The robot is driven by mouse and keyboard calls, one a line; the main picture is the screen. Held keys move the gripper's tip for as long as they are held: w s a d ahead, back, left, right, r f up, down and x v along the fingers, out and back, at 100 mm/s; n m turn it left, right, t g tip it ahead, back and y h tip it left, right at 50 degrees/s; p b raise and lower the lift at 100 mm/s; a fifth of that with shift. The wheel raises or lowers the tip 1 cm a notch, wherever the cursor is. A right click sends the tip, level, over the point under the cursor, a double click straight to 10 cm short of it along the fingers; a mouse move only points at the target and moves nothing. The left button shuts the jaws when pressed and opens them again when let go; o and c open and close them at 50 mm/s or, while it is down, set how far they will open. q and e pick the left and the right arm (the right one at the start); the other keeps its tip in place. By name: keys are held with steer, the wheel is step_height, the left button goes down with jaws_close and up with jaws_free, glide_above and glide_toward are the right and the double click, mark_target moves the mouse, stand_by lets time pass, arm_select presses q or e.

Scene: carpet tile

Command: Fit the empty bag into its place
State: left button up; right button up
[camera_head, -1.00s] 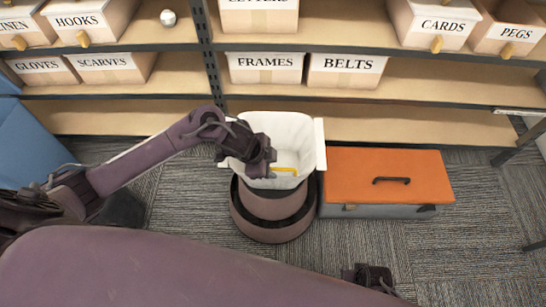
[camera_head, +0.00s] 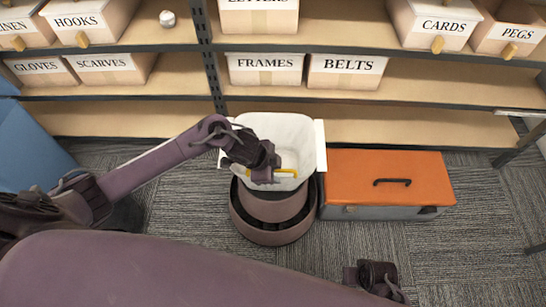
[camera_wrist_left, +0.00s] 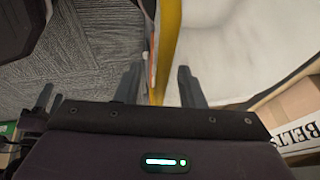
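A white, open-topped container (camera_head: 300,133), which looks like the empty bag, stands upright in front of the shelves. Its visible inside is empty. A yellow strip (camera_head: 287,173) runs along its near rim. My left gripper (camera_head: 263,178) is at this near rim, pointing down. In the left wrist view the left fingers (camera_wrist_left: 158,88) are apart. The yellow strip (camera_wrist_left: 168,35) passes between them, with the white wall (camera_wrist_left: 235,50) to the right. No closed grip shows. A dark part of my right arm, apparently the right gripper (camera_head: 375,277), is at the bottom; its fingers are unclear.
An orange-lidded box (camera_head: 388,177) with a black handle stands close to the container's right. Shelves behind hold labelled boxes, including FRAMES (camera_head: 265,68) and BELTS (camera_head: 346,70). A blue object (camera_head: 28,145) is at the left. Carpet is free at the right front.

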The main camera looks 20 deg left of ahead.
arm_select(q)
steer(key=shift+c, duration=0.5)
jaws_close()
